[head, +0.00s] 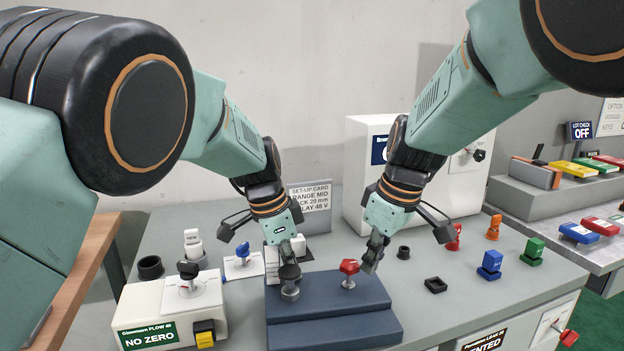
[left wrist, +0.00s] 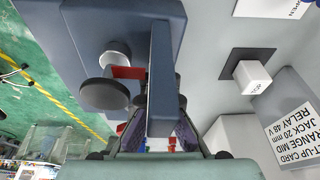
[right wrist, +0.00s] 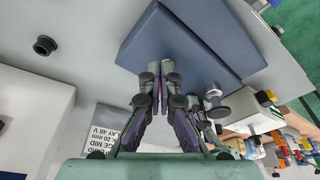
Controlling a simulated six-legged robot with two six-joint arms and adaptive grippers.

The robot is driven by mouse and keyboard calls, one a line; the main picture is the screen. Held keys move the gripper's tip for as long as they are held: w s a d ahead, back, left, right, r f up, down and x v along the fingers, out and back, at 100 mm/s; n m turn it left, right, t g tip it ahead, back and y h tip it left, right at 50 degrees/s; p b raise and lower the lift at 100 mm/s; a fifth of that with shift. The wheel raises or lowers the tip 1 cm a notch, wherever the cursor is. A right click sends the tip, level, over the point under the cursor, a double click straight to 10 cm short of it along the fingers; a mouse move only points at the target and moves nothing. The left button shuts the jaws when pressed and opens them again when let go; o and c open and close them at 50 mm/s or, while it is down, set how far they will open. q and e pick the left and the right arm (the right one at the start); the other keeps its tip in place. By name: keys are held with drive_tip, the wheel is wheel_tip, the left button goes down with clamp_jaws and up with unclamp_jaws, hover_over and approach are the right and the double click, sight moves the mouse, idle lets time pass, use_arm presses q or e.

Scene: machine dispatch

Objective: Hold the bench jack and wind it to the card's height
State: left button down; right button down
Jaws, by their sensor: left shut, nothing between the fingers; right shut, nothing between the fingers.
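The bench jack, a dark blue stepped block (head: 335,300), stands on the grey bench. A black-topped metal knob (head: 290,282) stands at its left and a red knob (head: 349,268) near its middle. My right gripper (head: 370,268) is shut and empty just right of the red knob, apart from it as far as I can tell. In the right wrist view its fingers (right wrist: 163,70) are together over the blue block (right wrist: 190,50). My left gripper (head: 287,259) is shut and empty behind the black knob. In the left wrist view a blue bar (left wrist: 160,75) partly hides its fingers.
The set-up card (head: 310,197) behind reads range mid, jack 20 mm, relay 48 V. A white flow unit (head: 150,305) reading NO ZERO stands left. A white machine (head: 360,150) is behind my right arm.

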drive_tip(key=shift+w+a, duration=0.1)
drive_tip(key=shift+a, duration=0.2)
idle(0.5)
drive_tip(key=shift+s+a, duration=0.3)
drive_tip(key=shift+s, duration=0.15)
drive_tip(key=shift+s+a+f, duration=0.1)
drive_tip(key=shift+s+a, duration=0.05)
drive_tip(key=shift+s, duration=0.15)
drive_tip(key=shift+s+a, duration=0.15)
drive_tip(key=shift+a, duration=0.2)
idle(0.3)
drive_tip(key=shift+s+d+r, duration=0.15)
drive_tip(key=shift+s+r, duration=0.05)
drive_tip(key=shift+s, duration=0.1)
drive_tip(key=v, duration=0.3)
drive_tip(key=w+a+v, duration=0.1)
drive_tip(key=v, duration=0.1)
drive_tip(key=shift+s+d+r, duration=0.1)
drive_tip(key=shift+r, duration=0.35)
